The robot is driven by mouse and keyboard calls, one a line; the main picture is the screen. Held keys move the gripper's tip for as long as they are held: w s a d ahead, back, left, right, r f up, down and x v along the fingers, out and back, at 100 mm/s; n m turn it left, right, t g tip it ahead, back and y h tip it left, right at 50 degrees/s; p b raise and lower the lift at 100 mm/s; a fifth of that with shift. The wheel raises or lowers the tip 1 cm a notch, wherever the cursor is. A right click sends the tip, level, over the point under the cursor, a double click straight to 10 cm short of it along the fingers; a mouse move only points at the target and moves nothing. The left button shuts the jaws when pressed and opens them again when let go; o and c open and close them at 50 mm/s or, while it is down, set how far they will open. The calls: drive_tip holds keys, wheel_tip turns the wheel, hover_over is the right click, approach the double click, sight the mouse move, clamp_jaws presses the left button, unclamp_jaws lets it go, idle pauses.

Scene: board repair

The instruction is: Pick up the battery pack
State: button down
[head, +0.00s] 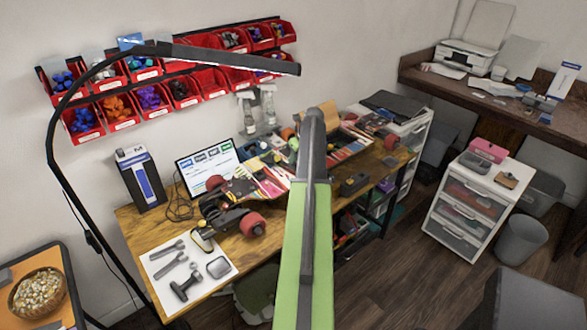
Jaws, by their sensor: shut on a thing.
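My green and grey arm rises through the middle of the head view and covers part of the workbench. No gripper fingers show, so I cannot see what they hold. I cannot identify the battery pack for sure. A dark block-shaped box (354,184) lies on the right part of the wooden workbench (268,243), just right of my arm; I cannot tell whether it is the pack. An electric skateboard (240,190) with red wheels lies left of my arm.
A white mat (215,280) with tools lies at the bench's front left. A black lamp (49,150) arches over the bench. Red parts bins (148,74) hang on the wall. A white drawer unit (472,207) and a grey bin (521,242) stand right, beyond open floor.

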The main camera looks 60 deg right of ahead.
drive_tip(key=shift+s+r+p, duration=0.25)
drive_tip(key=shift+r+p, duration=0.15)
drive_tip(key=s+a+r+p, duration=0.3)
drive_tip(key=s+r+p, duration=0.4)
drive_tip(key=s, duration=0.6)
drive_tip(key=shift+a+r, duration=0.1)
drive_tip(key=shift+s+f+b, duration=0.1)
drive_tip(key=shift+f+b, duration=0.65)
drive_tip(key=shift+f, duration=0.1)
